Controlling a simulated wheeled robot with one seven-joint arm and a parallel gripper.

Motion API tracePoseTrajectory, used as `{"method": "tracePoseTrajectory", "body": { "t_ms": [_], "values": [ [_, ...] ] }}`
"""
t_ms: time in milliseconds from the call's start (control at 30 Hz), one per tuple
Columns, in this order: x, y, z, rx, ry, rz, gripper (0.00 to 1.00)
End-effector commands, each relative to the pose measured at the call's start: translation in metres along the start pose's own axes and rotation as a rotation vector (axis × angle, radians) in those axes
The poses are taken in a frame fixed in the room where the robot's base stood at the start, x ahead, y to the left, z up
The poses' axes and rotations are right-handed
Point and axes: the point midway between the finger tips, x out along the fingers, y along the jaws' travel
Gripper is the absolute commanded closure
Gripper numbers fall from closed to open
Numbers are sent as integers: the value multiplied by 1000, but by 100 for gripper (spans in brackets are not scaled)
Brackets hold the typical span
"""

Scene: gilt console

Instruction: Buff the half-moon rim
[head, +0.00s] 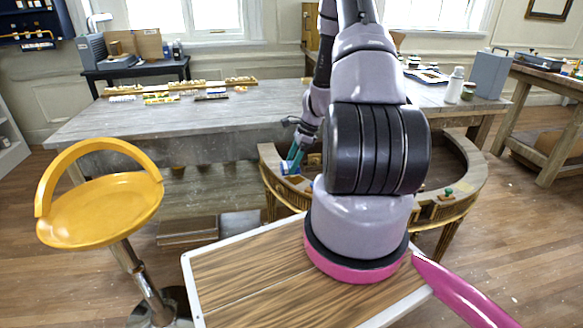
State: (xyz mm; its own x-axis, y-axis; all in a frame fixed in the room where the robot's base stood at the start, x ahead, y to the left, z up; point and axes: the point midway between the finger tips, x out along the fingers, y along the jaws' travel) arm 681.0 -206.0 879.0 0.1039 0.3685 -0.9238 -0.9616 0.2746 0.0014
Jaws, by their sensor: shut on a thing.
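The half-moon console (478,168) stands in front of the long grey table, its curved wooden rim showing on both sides of my arm. It has gilt legs. My arm hides the middle of the rim. My gripper (298,146) is at the left part of the console, pointing down, shut on a small teal thing (292,160). The teal thing is close to the console's left end. Whether it touches the rim, I cannot tell. Its exact kind is too small to make out.
A yellow stool (100,208) stands at the left. The long grey table (110,128) runs behind, with a white bottle (455,85) and a grey case (489,74) at its right end.

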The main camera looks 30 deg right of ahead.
Motion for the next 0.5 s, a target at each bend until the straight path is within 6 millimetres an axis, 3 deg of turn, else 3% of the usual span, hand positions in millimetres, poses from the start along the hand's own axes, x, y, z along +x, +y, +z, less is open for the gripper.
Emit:
{"method": "tracePoseTrajectory", "body": {
  "t_ms": [500],
  "values": [
    [-30, 3, 10, -2, 1, -1, 100]
  ]
}}
